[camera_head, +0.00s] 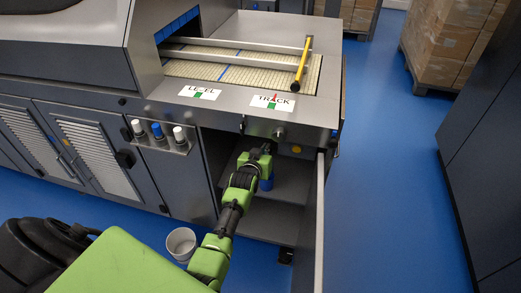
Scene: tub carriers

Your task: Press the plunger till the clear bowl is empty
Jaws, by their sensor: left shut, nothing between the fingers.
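My left gripper (264,150) is inside the open cabinet bay, high up under the front edge of the machine's top. It looks shut and holds nothing that I can see. A blue cylindrical part (267,183) shows just below and behind the gripper, partly covered by my arm. I cannot make out the clear bowl or the plunger; my gripper and wrist cover that spot. Whether the gripper touches anything there is too small to tell. My right gripper is not in view.
The cabinet door (320,225) stands open right of my arm. A white bucket (181,244) is on the blue floor to its left. Several capped bottles (157,131) sit in a side rack. The right-hand aisle floor is clear.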

